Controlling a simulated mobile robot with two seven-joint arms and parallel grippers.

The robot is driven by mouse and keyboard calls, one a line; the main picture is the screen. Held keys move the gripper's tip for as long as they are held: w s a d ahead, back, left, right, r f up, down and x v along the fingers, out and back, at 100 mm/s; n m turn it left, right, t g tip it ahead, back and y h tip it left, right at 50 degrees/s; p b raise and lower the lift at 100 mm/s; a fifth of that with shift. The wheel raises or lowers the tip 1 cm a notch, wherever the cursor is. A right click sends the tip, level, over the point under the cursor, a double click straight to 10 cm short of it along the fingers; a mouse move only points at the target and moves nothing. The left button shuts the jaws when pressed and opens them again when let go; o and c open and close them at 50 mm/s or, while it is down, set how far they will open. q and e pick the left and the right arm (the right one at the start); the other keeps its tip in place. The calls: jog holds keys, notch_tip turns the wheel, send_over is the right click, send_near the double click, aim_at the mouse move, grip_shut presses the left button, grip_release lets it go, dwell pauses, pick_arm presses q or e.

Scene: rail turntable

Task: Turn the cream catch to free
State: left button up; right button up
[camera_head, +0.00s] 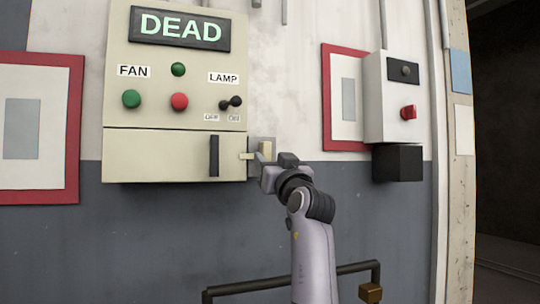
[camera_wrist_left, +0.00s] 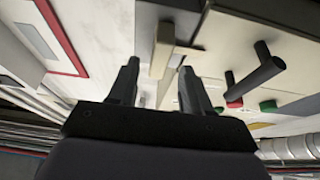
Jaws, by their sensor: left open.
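The cream catch (camera_head: 246,156) is a small bar at the right edge of the cream control box, beside the lower cover (camera_head: 150,156). In the left wrist view the catch (camera_wrist_left: 162,48) stands just ahead of the fingers, roughly in line with the gap between them. My left gripper (camera_head: 266,154) is just right of the catch and partly hides what lies behind it. In the left wrist view its two fingers (camera_wrist_left: 159,70) are apart, with nothing visibly clamped between them. I cannot tell whether a finger touches the catch. My right gripper is not in view.
The cover has a black handle (camera_head: 214,156). Above are a DEAD display (camera_head: 180,29), green and red buttons and a lamp switch (camera_head: 230,103). A grey box with a red knob (camera_head: 408,112) hangs right. A dark rail (camera_head: 250,287) runs below. Wall between boxes is mostly clear.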

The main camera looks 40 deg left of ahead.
aim_at(267, 156)
pick_arm(q)
jog(key=shift+x, duration=1.45)
grip_shut()
jog(key=m+p, duration=0.1)
jog(key=p, duration=0.1)
jog(key=m+t+h+p, duration=0.1)
jog(key=m+p, duration=0.1)
jog(key=shift+r+t, duration=0.25)
jog(key=shift+t, duration=0.05)
jog(key=m+t+h+p, duration=0.1)
jog(key=m+p, duration=0.2)
jog(key=m+t+h+p, duration=0.1)
jog(key=m+p, duration=0.3)
jog(key=m+h+p, duration=0.2)
jog(key=m+p, duration=0.1)
jog(key=shift+t+p, duration=0.4)
jog(key=shift+m, duration=0.7)
jog(key=shift+f+m+h+p, duration=0.15)
jog(key=shift+m+h+p, duration=0.45)
jog(key=shift+m, duration=0.5)
jog(key=m+h, duration=0.1)
jog(key=m, duration=0.2)
jog(key=m+h, duration=0.1)
jog(key=m, duration=0.1)
jog(key=shift+m+g, duration=0.4)
